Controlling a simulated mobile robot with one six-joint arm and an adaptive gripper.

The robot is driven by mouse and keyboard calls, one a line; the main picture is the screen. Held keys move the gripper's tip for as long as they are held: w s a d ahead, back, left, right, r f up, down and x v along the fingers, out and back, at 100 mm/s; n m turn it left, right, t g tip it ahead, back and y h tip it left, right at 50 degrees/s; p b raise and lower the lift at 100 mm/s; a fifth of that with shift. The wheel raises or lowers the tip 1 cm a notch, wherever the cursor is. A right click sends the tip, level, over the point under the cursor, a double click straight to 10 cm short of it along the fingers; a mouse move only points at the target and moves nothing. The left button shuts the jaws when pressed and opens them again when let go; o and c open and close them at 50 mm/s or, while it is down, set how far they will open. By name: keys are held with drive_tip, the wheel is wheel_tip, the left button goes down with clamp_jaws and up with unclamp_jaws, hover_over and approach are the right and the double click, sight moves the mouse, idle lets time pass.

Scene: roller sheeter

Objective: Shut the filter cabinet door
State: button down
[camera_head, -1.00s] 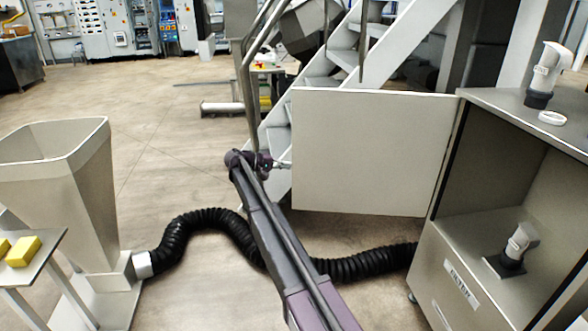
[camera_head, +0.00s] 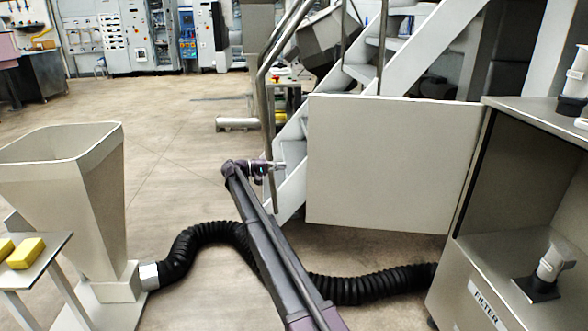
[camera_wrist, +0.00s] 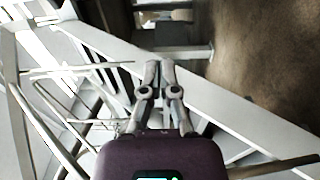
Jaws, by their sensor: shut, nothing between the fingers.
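The filter cabinet (camera_head: 462,255) stands at the right in the head view, with a FILTER label on its lower front. Its door (camera_head: 385,165) is a flat pale panel, swung wide open to the left from the cabinet's front edge. The cabinet's inside is exposed. My gripper (camera_head: 282,166) is just left of the door's free edge, at about mid height in the picture; I cannot tell how far apart they are in depth. In the wrist view my gripper (camera_wrist: 160,68) is shut and empty, with the stairs behind it.
White stairs (camera_head: 420,50) with metal rails stand behind the door. A black hose (camera_head: 365,285) runs along the floor from the cabinet to a metal hopper (camera_head: 75,190) at the left. A grey and white fitting (camera_head: 550,265) sits inside the cabinet. Open floor lies behind the hopper.

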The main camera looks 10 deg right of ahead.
drive_tip(key=s+d, duration=0.3)
drive_tip(key=d, duration=0.5)
drive_tip(key=shift+d, duration=0.35)
drive_tip(key=shift+s, duration=0.1)
